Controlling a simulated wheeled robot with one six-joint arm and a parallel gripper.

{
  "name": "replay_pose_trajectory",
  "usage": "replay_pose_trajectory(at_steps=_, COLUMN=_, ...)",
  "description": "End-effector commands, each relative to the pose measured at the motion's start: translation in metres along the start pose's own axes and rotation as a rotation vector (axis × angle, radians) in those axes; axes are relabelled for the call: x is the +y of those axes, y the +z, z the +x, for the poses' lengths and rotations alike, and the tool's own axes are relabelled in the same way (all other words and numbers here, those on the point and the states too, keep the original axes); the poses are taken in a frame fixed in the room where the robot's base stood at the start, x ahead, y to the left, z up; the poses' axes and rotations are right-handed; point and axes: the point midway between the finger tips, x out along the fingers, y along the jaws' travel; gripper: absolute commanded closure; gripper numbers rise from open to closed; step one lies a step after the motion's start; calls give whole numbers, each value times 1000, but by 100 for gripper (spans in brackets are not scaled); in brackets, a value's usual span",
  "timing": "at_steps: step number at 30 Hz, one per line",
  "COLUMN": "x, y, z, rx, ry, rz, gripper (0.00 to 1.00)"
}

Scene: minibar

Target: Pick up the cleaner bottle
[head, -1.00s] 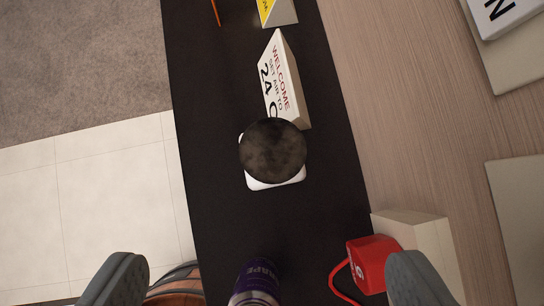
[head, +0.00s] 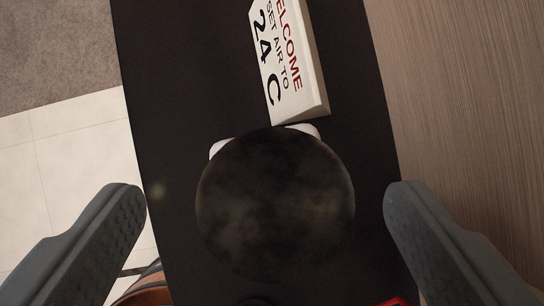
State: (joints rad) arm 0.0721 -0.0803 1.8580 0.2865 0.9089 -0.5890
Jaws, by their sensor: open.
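A dark, mottled round top (head: 275,205) shows large in the middle of the head view, seen from straight above. White corners of a body (head: 303,130) show beneath its upper edge. This looks like the cleaner bottle standing upright, but no label shows and most of its body is hidden under the round top. My gripper (head: 265,195) is open and empty. Its two grey fingers stand wide apart, one on each side of the round top, with clear gaps on both sides.
A white wedge sign (head: 288,60) reading "WELCOME SET AIR TO 24 C" stands close above the bottle on the black counter strip (head: 180,70). A red item (head: 396,302) shows at the bottom edge. Wood surface (head: 470,90) lies right; floor lies left.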

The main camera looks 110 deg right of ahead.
Motion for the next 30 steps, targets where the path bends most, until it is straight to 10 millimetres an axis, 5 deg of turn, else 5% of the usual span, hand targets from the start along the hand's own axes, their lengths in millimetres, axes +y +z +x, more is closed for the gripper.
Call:
replay_pose_trajectory(at_steps=9, x=0, y=1, z=41, rx=-2, ry=-2, rz=0, gripper=17)
replay_pose_trajectory(at_steps=17, x=0, y=1, z=45, rx=-1, ry=-1, rz=0, gripper=17)
replay_pose_trajectory(at_steps=30, x=0, y=1, z=44, rx=0, ry=0, rz=0, gripper=100)
